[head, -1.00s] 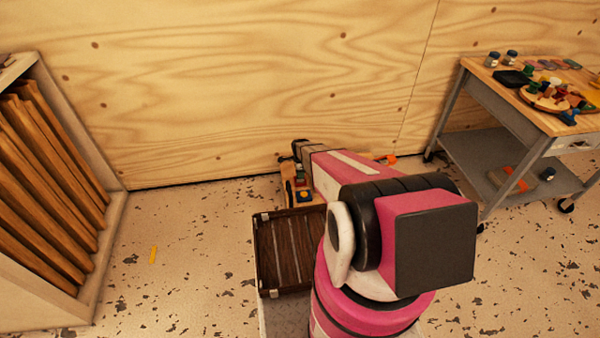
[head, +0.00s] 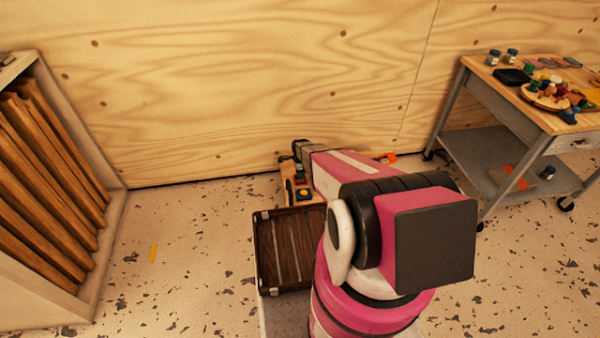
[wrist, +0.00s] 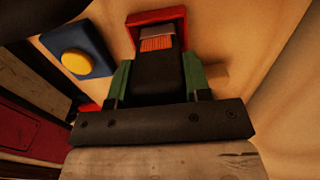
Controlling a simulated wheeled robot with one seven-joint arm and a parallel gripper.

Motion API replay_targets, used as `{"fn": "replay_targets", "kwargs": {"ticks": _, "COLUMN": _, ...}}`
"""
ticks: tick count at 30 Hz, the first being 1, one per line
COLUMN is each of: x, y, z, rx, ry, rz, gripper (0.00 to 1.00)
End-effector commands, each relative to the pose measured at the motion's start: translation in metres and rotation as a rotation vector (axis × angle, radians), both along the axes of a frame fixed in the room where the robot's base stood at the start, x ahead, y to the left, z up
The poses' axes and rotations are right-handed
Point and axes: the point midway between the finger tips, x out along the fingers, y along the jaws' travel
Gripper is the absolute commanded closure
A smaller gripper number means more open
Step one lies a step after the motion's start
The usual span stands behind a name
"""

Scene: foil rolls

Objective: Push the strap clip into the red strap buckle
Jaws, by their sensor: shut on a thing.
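The red strap buckle (wrist: 157,15) is at the top of the wrist view, on a pale wooden surface. The strap clip (wrist: 157,75) is a dark body with an orange ribbed part and a grey end facing the buckle. Its grey end is at the buckle's opening and appears partly within the red frame; how deep it sits I cannot tell. My gripper (wrist: 158,88) is shut on the clip, with one green finger on each side.
A blue block with a yellow button (wrist: 75,62) sits left of the buckle. A dark slatted crate (head: 284,292) stands in front of the wooden unit in the head view. A plywood wall (head: 230,90) rises behind, and a cart (head: 495,105) stands at right.

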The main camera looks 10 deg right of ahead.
Motion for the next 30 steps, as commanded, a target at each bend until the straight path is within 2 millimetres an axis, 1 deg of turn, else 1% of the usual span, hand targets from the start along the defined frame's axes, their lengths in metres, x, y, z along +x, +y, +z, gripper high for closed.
{"fn": "replay_targets", "kwargs": {"ticks": 11, "x": 0.000, "y": 0.000, "z": -0.004, "rx": 0.000, "ry": 0.000, "rz": 0.000, "gripper": 0.81}}
{"fn": "replay_targets", "kwargs": {"ticks": 12, "x": 0.000, "y": 0.000, "z": -0.003, "rx": 0.000, "ry": 0.000, "rz": 0.000, "gripper": 0.46}}
{"fn": "replay_targets", "kwargs": {"ticks": 14, "x": 0.000, "y": 0.000, "z": -0.003, "rx": 0.000, "ry": 0.000, "rz": 0.000, "gripper": 0.26}}
{"fn": "replay_targets", "kwargs": {"ticks": 23, "x": 0.000, "y": 0.000, "z": -0.003, "rx": 0.000, "ry": 0.000, "rz": 0.000, "gripper": 0.26}}
{"fn": "replay_targets", "kwargs": {"ticks": 30, "x": 0.000, "y": 0.000, "z": 0.007, "rx": 0.000, "ry": -0.001, "rz": 0.000, "gripper": 0.26}}
